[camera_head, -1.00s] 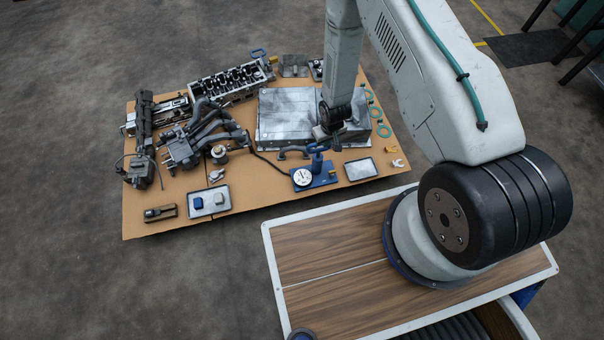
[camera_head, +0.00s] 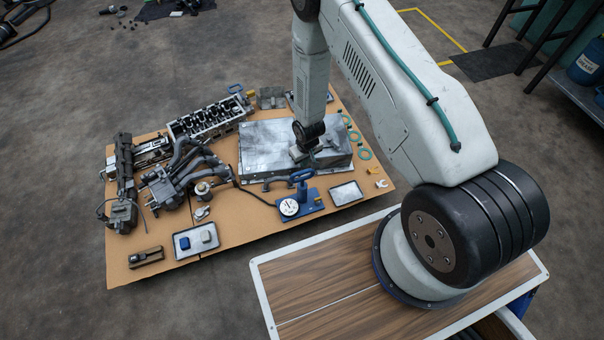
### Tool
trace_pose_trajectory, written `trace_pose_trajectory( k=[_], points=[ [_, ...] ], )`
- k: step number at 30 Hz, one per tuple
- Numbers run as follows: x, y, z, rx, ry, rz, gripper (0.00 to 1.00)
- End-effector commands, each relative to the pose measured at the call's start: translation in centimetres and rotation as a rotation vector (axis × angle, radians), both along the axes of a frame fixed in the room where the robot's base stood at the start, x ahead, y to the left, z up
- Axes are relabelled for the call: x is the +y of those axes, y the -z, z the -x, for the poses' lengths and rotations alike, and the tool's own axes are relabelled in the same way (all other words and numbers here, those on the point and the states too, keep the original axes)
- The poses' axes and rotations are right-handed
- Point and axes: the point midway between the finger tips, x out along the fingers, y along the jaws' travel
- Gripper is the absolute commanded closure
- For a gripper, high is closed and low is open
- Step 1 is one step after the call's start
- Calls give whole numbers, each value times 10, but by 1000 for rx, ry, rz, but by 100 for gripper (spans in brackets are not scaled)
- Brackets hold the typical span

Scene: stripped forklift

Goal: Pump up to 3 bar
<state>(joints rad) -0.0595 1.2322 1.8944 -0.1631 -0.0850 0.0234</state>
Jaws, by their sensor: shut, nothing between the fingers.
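The blue hand pump (camera_head: 312,201) stands on the brown board, near its front edge. Its round white gauge (camera_head: 289,207) is on the left of its base; the needle is too small to read. The pump's blue handle (camera_head: 301,176) stands up above the base. A dark hose (camera_head: 252,193) runs from the pump's left toward the engine parts. My gripper (camera_head: 318,160) is shut and empty, over the front part of the large grey metal box, behind and right of the handle in the picture. It looks apart from the handle; its fingertips are small and partly unclear.
The grey box (camera_head: 270,140) lies behind the pump. A tray with two small blocks (camera_head: 183,248), a dark manifold (camera_head: 180,180) and a cylinder head (camera_head: 210,117) are to the left. The board's front middle is bare.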

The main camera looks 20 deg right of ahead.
Motion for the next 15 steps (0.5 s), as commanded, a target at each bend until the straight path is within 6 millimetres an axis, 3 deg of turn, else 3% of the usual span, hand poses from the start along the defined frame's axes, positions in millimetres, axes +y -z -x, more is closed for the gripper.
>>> trace_pose_trajectory(
  k=[15],
  points=[
    [1,56,-5,1,1,0,100]
  ],
)
